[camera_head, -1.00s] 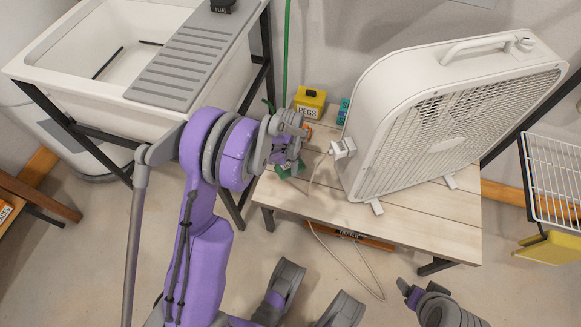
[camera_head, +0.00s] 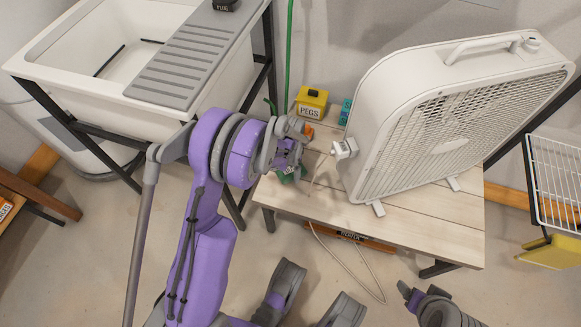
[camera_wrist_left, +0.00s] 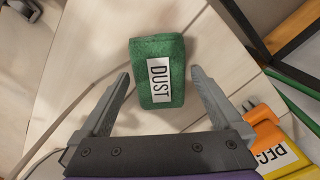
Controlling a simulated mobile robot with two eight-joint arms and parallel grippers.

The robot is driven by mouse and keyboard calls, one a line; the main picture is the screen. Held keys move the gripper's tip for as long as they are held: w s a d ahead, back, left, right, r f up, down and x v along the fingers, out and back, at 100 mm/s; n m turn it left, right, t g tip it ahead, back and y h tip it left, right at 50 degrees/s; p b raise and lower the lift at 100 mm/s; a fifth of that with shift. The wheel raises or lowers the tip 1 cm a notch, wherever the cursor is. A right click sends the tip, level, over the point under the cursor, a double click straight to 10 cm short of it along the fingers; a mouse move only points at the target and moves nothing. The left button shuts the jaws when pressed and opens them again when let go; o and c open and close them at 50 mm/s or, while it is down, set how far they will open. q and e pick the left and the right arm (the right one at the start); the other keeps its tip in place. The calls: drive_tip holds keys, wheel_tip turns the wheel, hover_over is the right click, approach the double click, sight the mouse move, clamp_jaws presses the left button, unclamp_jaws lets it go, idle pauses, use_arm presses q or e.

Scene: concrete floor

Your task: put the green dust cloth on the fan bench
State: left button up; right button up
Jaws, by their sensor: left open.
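The green dust cloth (camera_wrist_left: 165,49), a folded green pad with a white DUST label, lies on the pale planks of the fan bench (camera_wrist_left: 95,60) in the left wrist view. My left gripper (camera_wrist_left: 160,73) is open, with one finger on each side of the cloth and gaps on both sides. In the head view my left gripper (camera_head: 291,160) is over the left end of the fan bench (camera_head: 430,222) and hides most of the cloth. Part of my right arm shows at the bottom right; its jaws cannot be made out.
A white box fan (camera_head: 450,130) fills the bench's right part. Its plug (camera_head: 345,148) and cord are close to my left gripper. A yellow PEGS box (camera_head: 310,102) and an orange item (camera_wrist_left: 262,125) are behind. A sink (camera_head: 120,90) stands at left, a wire rack (camera_head: 556,180) at right.

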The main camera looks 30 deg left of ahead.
sight(291, 169)
use_arm(q)
wheel_tip(291, 169, up, 11)
drive_tip(key=p, duration=0.3)
drive_tip(key=s+d+r+n+t, duration=0.25)
drive_tip(key=s+d+r, duration=0.35)
drive_tip(key=s+r, duration=0.4)
drive_tip(key=s+d+r+n+t, duration=0.1)
drive_tip(key=s+d+n, duration=0.1)
drive_tip(key=s, duration=0.4)
drive_tip(key=s+d+r+n+t, duration=0.1)
drive_tip(key=s+d+r+n, duration=0.1)
drive_tip(key=s, duration=0.5)
drive_tip(key=shift+d+r, duration=0.15)
use_arm(e)
drive_tip(key=r, duration=0.3)
drive_tip(key=shift+s+r, duration=0.2)
drive_tip(key=shift+r, duration=0.05)
use_arm(q)
drive_tip(key=shift+r, duration=0.1)
use_arm(e)
drive_tip(key=shift+r, duration=0.1)
